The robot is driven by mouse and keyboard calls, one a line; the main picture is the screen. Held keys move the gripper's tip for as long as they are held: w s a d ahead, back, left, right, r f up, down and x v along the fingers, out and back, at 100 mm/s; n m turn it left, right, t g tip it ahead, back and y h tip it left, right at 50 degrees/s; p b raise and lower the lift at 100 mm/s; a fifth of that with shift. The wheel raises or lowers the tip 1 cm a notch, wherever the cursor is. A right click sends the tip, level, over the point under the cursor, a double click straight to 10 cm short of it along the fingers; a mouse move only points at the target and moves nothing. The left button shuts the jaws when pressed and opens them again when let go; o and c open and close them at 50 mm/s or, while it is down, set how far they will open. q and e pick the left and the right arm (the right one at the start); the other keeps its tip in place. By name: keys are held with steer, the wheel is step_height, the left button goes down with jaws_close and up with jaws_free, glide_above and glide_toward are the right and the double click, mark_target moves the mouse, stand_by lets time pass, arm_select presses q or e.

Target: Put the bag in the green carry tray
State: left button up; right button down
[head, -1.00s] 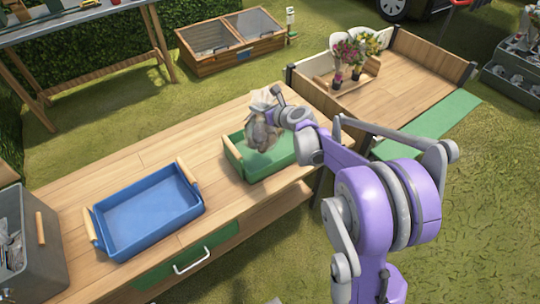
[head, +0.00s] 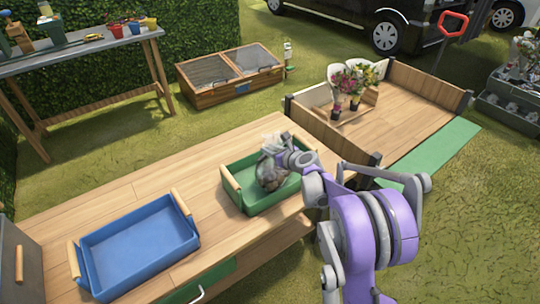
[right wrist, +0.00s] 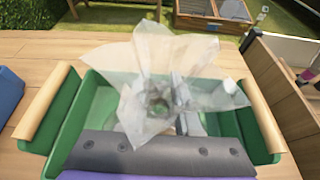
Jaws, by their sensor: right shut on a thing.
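The clear plastic bag (head: 270,175) with brownish contents is inside the outline of the green carry tray (head: 232,197), low over its floor. Whether it touches the floor I cannot tell. My right gripper (head: 283,152) is shut on the bag from above; its fingers are partly hidden by the bag. In the right wrist view the bag's crumpled clear film (right wrist: 180,62) spreads over the green tray (right wrist: 98,105), between its two wooden handles. My left gripper is not in view.
A blue tray (head: 140,245) stands on the wooden bench to the left. A grey bin (head: 18,262) is at the bench's left end. A wooden cart (head: 410,105) with flower bunches (head: 352,82) stands at the back right. Bare bench lies between the trays.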

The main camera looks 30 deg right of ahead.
step_height(320, 180, down, 2)
steer(key=shift+f, duration=0.1)
steer(key=shift+f, duration=0.15)
steer(key=c, duration=0.6)
jaws_free()
